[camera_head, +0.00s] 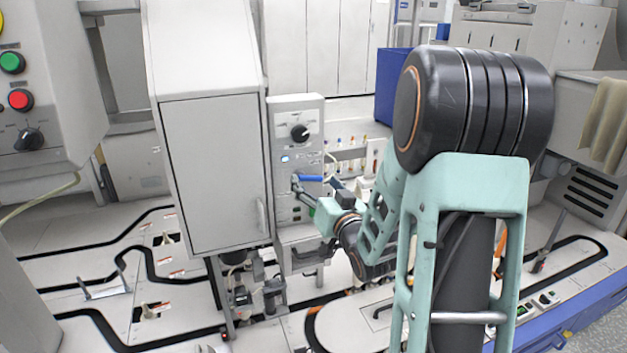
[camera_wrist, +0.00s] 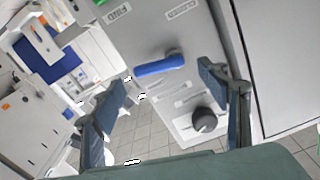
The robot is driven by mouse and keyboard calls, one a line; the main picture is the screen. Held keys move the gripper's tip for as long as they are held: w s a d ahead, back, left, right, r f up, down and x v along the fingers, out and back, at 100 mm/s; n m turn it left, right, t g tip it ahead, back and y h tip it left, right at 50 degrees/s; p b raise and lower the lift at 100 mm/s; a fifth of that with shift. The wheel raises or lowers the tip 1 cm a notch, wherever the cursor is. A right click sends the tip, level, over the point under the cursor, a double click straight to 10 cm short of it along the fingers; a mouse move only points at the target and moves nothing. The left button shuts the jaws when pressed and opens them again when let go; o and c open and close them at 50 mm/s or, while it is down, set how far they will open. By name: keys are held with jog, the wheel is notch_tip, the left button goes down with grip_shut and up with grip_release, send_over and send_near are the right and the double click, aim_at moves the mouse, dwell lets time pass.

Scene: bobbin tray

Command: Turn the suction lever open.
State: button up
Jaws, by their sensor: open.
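The suction lever (camera_head: 312,178) has a blue handle on the front of a narrow grey control panel (camera_head: 283,145). In the head view the handle points to the right, roughly level. In the wrist view the lever (camera_wrist: 158,66) reaches left from its grey pivot, and the panel (camera_wrist: 160,30) appears turned. My gripper (camera_wrist: 163,76) is open, with one finger on each side of the lever and a gap to each. In the head view my gripper (camera_head: 315,190) is in front of the panel, close to the lever, and partly hidden by my arm. I cannot tell its exact distance from the lever.
A large grey cabinet (camera_head: 215,150) stands directly left of the panel. A blue bin (camera_head: 392,85) is behind.

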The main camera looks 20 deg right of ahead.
jog(key=shift+w, duration=0.95)
jog(key=c, duration=1.2)
jog(key=shift+o, duration=0.2)
jog(key=shift+n+b, duration=0.6)
jog(key=shift+b, duration=0.5)
jog(key=shift+r+n+b, duration=0.3)
jog(key=shift+n+b, duration=0.3)
jog(key=shift+n, duration=0.2)
jog(key=o, duration=1.2)
jog(key=shift+c, duration=0.2)
